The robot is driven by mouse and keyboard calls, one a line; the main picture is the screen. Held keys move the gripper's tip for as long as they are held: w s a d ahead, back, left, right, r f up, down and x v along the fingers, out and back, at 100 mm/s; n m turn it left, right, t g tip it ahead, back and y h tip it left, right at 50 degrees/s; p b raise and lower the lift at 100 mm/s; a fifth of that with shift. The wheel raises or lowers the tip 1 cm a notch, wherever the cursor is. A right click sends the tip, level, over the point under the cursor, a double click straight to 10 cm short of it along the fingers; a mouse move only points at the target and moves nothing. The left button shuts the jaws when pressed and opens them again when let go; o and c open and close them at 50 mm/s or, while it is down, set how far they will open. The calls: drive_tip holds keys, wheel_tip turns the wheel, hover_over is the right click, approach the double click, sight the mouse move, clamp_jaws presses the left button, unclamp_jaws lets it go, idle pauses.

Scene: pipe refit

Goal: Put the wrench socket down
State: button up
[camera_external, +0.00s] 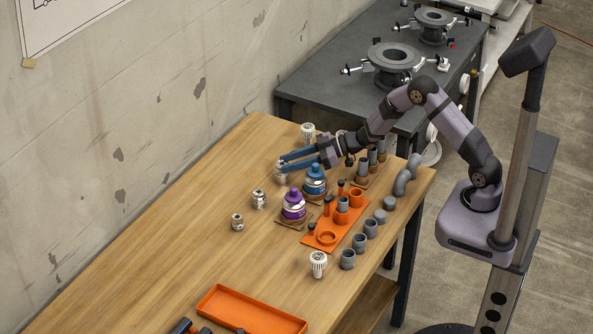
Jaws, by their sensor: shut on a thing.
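My gripper (284,161) has two blue fingers reaching left over the back part of the wooden table. It is shut on a small pale metallic piece, taken as the wrench socket (280,175), which shows at and below the fingertips. The fingers hide part of it. I cannot tell whether its lower end touches the table (190,240) or hangs just above it.
Two silvery fittings (259,199) stand left of the blue-capped (315,180) and purple-capped (293,205) containers. An orange tray (250,311) lies in front. The table's left is clear.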

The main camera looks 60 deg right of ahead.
drive_tip(key=shift+r, duration=0.1)
drive_tip(key=o, duration=1.2)
drive_tip(key=shift+f, duration=0.2)
drive_tip(key=shift+r, duration=0.15)
drive_tip(key=v, duration=0.3)
drive_tip(key=shift+r, duration=0.4)
wheel_tip(320, 180, up, 6)
drive_tip(key=shift+r, duration=0.15)
